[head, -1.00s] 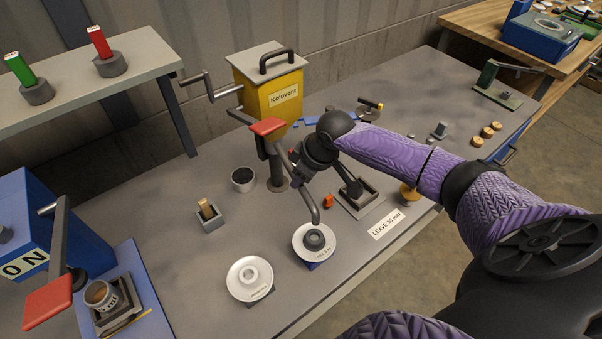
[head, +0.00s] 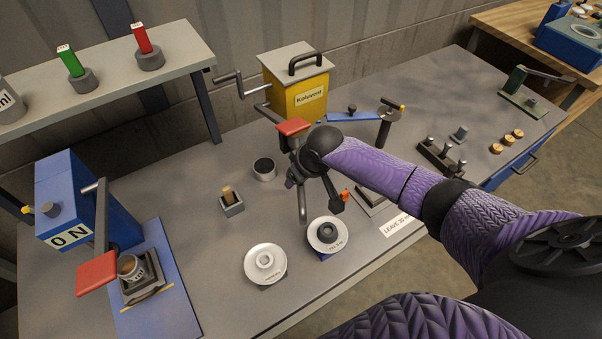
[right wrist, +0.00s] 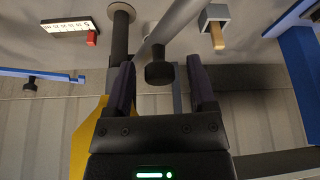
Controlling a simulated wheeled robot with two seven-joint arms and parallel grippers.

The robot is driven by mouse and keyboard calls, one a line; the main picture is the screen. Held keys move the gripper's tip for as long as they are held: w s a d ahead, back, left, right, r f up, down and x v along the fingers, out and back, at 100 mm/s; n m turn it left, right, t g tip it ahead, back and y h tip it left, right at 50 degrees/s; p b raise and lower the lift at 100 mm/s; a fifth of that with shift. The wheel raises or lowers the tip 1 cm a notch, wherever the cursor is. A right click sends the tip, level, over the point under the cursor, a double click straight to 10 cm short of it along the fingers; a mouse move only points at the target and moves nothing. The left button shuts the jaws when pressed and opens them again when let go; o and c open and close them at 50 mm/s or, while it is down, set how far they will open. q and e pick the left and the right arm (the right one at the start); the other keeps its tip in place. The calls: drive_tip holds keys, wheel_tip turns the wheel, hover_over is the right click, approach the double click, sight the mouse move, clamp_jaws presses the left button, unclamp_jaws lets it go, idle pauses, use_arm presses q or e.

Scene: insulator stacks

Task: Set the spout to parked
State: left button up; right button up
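The spout (head: 302,203) is a grey bent pipe with its lower end hanging down, left of the white dish (head: 313,245) that holds a dark ring. A red lever (head: 293,127) sits at the top of its post, which the arm mostly hides in the head view. My right gripper (head: 312,189) is at the spout. In the right wrist view its fingers (right wrist: 161,85) are open, on either side of the pipe's dark end knob (right wrist: 158,73), with gaps on both sides. The post (right wrist: 121,45) stands behind the left finger. My left gripper is not in view.
The yellow Koluvent tank (head: 301,97) stands behind the spout. A dark cup (head: 264,169) and a small block with a wooden peg (head: 231,203) are to the left. Another white dish (head: 265,264) is at front left. A blue press (head: 86,203) stands at far left.

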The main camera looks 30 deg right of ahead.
drive_tip(key=p+v, duration=0.3)
drive_tip(key=v, duration=0.7)
